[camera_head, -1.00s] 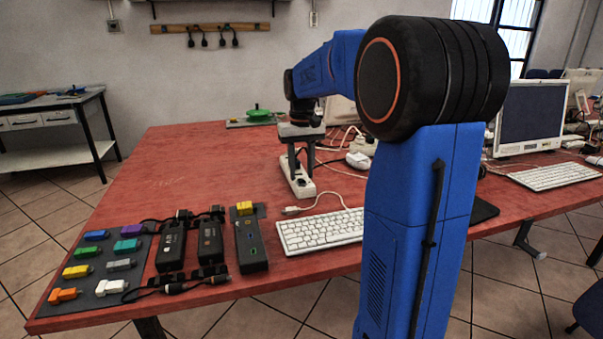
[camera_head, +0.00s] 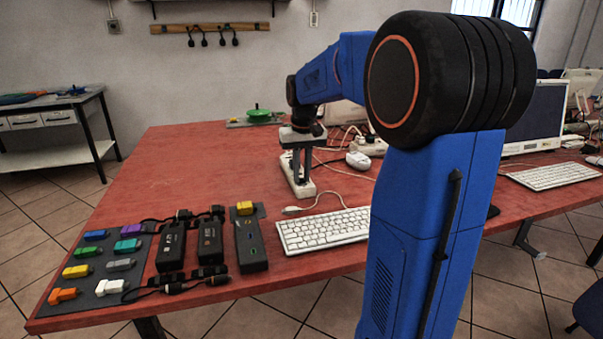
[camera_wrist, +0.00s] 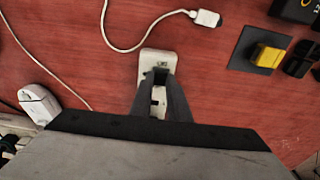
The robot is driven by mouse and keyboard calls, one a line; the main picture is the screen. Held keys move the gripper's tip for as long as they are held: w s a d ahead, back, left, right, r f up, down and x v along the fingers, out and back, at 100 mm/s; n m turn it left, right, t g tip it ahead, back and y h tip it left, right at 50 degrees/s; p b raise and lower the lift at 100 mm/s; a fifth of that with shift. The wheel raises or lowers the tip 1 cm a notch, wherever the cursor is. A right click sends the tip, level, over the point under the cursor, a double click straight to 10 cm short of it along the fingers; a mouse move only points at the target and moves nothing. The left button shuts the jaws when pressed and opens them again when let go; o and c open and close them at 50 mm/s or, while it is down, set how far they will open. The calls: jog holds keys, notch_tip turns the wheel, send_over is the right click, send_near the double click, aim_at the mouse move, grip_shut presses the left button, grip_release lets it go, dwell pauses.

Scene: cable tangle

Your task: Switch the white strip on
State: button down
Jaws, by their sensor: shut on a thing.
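The white strip (camera_head: 288,168) lies on the red table, running away from me under my gripper. In the wrist view, its white end (camera_wrist: 158,57) shows past the fingertips, and more of it shows between the fingers. My gripper (camera_head: 302,181) points down at the strip. In the wrist view, the fingertips (camera_wrist: 160,76) are close together at the strip, around a small dark area near its end. They are shut on part of the strip; the exact part and the switch are hard to make out.
A white plug block (camera_wrist: 38,103) with a cable lies beside the strip. A white cable end (camera_wrist: 207,18) and keyboard (camera_head: 322,230) lie nearby. Black power bricks (camera_head: 171,246), a black strip with a yellow plug (camera_head: 245,208) and a mat of coloured plugs stand front left. The left middle table is clear.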

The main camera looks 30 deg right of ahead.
jog(key=shift+s+a+t+h, duration=0.1)
jog(key=shift+s+t+h, duration=0.1)
jog(key=shift+t, duration=0.45)
jog(key=shift+s+t+h, duration=0.2)
jog(key=shift+t, duration=0.45)
jog(key=c, duration=1.7)
grip_release()
jog(key=v, duration=1.7)
jog(key=shift+s+r, duration=0.1)
jog(key=shift+r, duration=0.05)
